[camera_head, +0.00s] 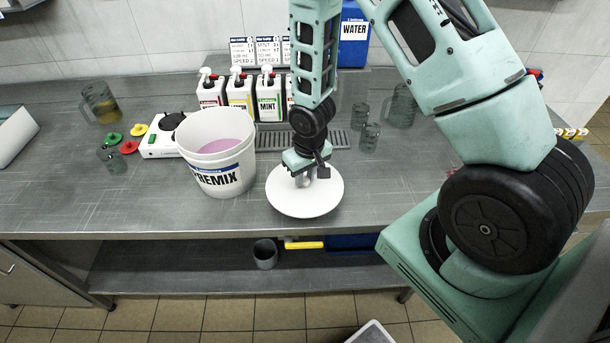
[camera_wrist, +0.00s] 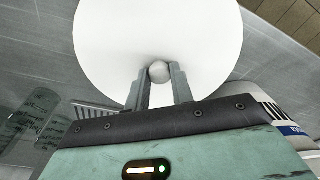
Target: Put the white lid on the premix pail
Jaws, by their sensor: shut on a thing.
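The white lid (camera_head: 318,200) is a round disc with a round knob, to the right of the premix pail. My gripper (camera_head: 303,178) is above the lid's middle and shut on its knob. In the wrist view the two fingers close on the knob (camera_wrist: 159,71), with the lid (camera_wrist: 205,40) spread out beyond it. I cannot tell whether the lid touches the counter. The premix pail (camera_head: 222,176) is white, upright and open, with pink contents (camera_head: 218,145) inside. Part of the pail (camera_wrist: 262,97) shows at the right of the wrist view.
Pump bottles (camera_head: 269,100) stand behind the pail, with a blue water container (camera_head: 354,38) farther back. A white scale (camera_head: 160,140) sits left of the pail. Glass jugs (camera_head: 100,103) and cups (camera_head: 369,137) stand on both sides. The counter's front left (camera_head: 90,205) is clear.

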